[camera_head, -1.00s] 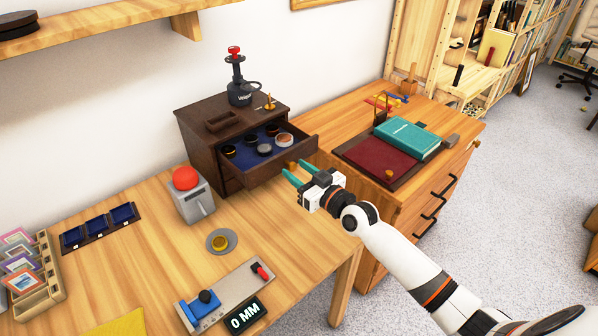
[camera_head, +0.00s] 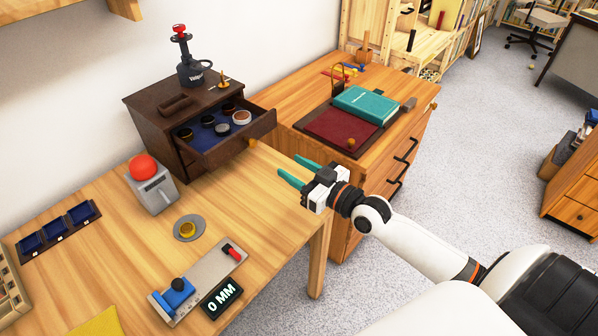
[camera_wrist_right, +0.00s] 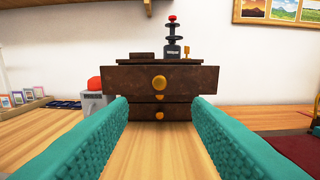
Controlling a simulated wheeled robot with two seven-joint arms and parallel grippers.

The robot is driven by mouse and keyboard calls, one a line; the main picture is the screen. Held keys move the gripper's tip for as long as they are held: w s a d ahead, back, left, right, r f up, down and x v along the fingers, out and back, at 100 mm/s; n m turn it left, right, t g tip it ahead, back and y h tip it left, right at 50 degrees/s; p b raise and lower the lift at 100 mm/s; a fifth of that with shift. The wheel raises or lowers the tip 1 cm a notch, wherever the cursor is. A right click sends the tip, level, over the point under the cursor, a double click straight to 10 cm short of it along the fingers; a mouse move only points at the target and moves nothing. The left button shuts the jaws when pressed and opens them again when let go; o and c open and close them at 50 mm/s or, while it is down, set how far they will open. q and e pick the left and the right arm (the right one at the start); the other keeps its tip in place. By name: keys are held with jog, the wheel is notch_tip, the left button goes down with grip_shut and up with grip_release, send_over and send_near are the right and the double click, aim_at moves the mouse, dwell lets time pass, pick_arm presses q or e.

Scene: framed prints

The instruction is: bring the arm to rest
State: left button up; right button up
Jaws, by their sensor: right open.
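My right gripper (camera_head: 291,172) is open and empty, with two teal fingers. It hangs beyond the front of the open drawer, over the desk's right edge, touching nothing. In the right wrist view its fingers (camera_wrist_right: 158,125) stand wide apart with bare desk between them. The dark wooden chest (camera_head: 165,133) has its top drawer (camera_head: 240,140) pulled out. Several small round pieces lie on the drawer's blue lining. The drawer's round knob also shows in the right wrist view (camera_wrist_right: 159,82). My left gripper is not in view.
A grey box with a red dome (camera_head: 152,187), a grey disc with a yellow centre (camera_head: 189,228) and a gauge reading 0 MM (camera_head: 221,299) stand on the desk (camera_head: 110,215). A teal book (camera_head: 366,107) lies on the side cabinet.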

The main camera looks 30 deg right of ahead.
jog(key=shift+s+d, duration=0.15)
jog(key=shift+s, duration=0.25)
jog(key=s+a+f+g+h, duration=0.2)
jog(key=s+a+f+g, duration=0.55)
jog(key=s+f, duration=0.35)
jog(key=s+d+f+m+g+h, duration=0.15)
jog(key=s+g+h, duration=0.35)
jog(key=s, duration=0.9)
notch_tip(320, 180, down, 28)
jog(key=s+g+y, duration=0.1)
jog(key=g, duration=0.1)
jog(key=s+d+f+g, duration=0.1)
jog(key=s+d+f, duration=0.1)
jog(key=s+f, duration=1.3)
jog(key=shift+s+d, duration=0.35)
jog(key=shift+s, duration=0.15)
